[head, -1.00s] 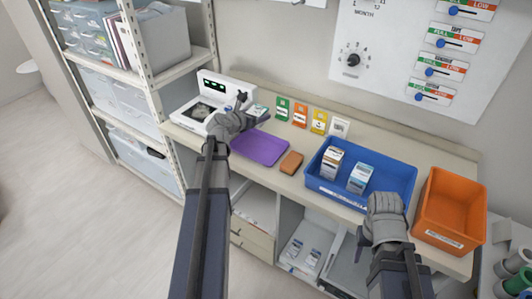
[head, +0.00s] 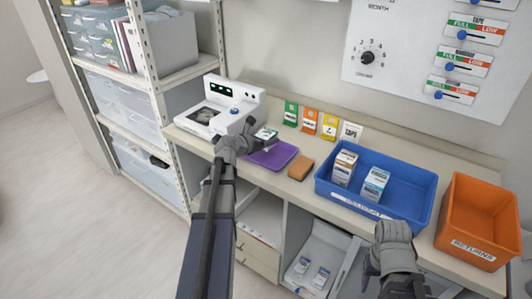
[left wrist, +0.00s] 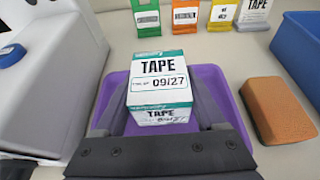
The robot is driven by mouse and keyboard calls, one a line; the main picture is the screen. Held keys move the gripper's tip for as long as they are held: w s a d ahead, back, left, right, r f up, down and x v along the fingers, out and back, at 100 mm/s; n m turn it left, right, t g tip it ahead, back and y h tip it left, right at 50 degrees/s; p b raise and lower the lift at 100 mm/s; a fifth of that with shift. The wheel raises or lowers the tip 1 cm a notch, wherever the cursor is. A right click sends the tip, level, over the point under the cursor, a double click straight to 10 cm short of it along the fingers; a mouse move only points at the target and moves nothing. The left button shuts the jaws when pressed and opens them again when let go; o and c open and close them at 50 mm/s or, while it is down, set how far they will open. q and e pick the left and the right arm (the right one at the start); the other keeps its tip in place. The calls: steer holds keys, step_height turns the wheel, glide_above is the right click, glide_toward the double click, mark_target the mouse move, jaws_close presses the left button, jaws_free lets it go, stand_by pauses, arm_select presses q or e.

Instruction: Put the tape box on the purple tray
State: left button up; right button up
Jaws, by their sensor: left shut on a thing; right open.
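The tape box (left wrist: 158,88), white with teal edges and marked TAPE 09/27, is between the fingers of my left gripper (left wrist: 158,112), which is shut on it. In the head view the tape box (head: 266,135) shows just past my left gripper (head: 252,142), over the back left part of the purple tray (head: 275,160). The purple tray (left wrist: 225,100) lies beneath and around the box in the left wrist view. I cannot tell whether the box touches it. My right gripper (head: 393,245) is open and empty in front of the blue bin.
A white device (head: 222,106) stands left of the tray. A brown block (head: 300,168) lies close to its right. The blue bin (head: 400,205) holds two boxes, and an orange bin (head: 480,225) stands farther right. Coloured cards (head: 309,121) stand behind the tray.

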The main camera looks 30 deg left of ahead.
arm_select(q)
steer(key=shift+f+b, duration=1.9)
steer(key=shift+b, duration=0.05)
steer(key=shift+r, duration=0.15)
steer(key=o, duration=1.4)
